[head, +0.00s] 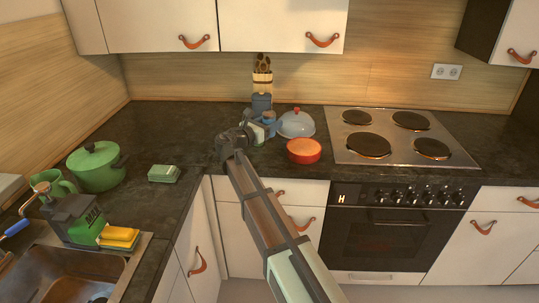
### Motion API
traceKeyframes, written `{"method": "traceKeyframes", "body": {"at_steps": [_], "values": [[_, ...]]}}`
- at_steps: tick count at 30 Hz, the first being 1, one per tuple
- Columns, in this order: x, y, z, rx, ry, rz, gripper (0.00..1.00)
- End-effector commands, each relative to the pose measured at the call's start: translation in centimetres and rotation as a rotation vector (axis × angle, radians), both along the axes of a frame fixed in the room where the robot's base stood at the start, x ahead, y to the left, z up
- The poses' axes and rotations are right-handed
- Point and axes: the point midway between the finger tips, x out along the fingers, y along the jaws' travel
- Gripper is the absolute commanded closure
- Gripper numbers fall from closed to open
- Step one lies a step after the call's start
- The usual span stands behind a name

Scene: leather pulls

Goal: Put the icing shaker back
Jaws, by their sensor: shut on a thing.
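My gripper (260,131) reaches to the back counter, beside a silver dome lid. It is shut on a small blue-grey thing (269,117), which I take to be the icing shaker. The gripper's dark wrist and fingers hide part of it. I cannot tell whether it touches the counter. A darker blue container (262,103) stands close behind it, below a pale utensil holder (262,80) with brown tops.
A green pot (97,166), a green butter dish (165,173) and the sink (70,275) are left. Counter (185,128) left of my gripper is clear.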

Motion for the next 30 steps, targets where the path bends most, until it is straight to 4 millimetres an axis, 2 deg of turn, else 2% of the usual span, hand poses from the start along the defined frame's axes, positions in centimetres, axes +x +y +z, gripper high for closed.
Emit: {"method": "traceKeyframes", "body": {"at_steps": [12,19,25,30], "values": [[0.0,-0.1,-5.5,0.000,0.000,-0.005,0.80],[0.0,-0.1,-7.1,0.001,0.001,-0.004,0.80],[0.0,-0.1,-9.4,0.001,0.001,-0.004,0.80],[0.0,-0.1,-9.7,0.002,-0.001,-0.004,0.80]]}}
